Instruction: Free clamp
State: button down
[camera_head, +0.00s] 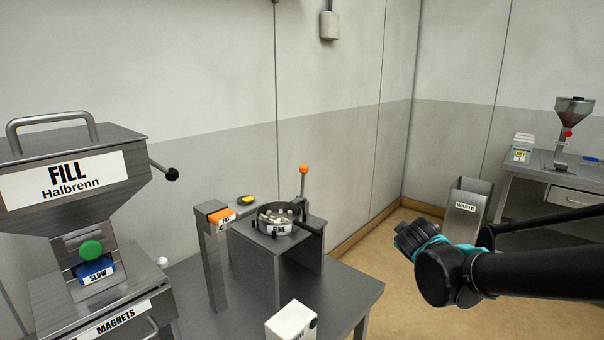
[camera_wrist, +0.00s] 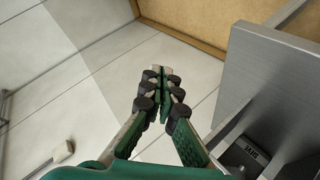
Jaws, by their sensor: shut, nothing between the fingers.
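The likely clamp is an upright lever with an orange ball knob (camera_head: 304,169), standing behind the round pan labelled FINE (camera_head: 277,228). The pan holds pale pieces and sits on a metal stand (camera_head: 282,268). Whether the lever presses on the pan cannot be told. My gripper (camera_head: 405,238) is in the air well to the right of the stand, touching nothing visible. In the wrist view my gripper's fingers (camera_wrist: 160,85) are together and empty. The lever and pan cannot be made out there.
A post with an orange block labelled FAST (camera_head: 221,216) stands left of the pan. A WASTE bin (camera_head: 467,207) is behind my gripper. Grey metal panels (camera_wrist: 265,80) lie right in the wrist view.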

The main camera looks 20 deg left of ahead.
jog(key=s+a+r+n+t+y, duration=0.1)
jog(key=a+r+n+y, duration=0.3)
jog(key=a, duration=1)
jog(key=s+a+r+n+t+y, duration=0.1)
jog(key=s+a+r+n+y, duration=0.2)
jog(key=a, duration=1.2)
notch_tip(320, 180, up, 8)
jog(key=n+y, duration=0.2)
jog(key=n, duration=0.3)
jog(key=shift+a, duration=0.25)
jog(key=shift+f, duration=0.1)
send_near(302, 171)
jog(key=w+a, duration=0.4)
jog(key=a, duration=0.1)
jog(key=shift+w+d+f, duration=0.15)
jog(key=shift+w+d, duration=0.2)
jog(key=shift+w, duration=0.2)
jog(key=shift+w, duration=0.15)
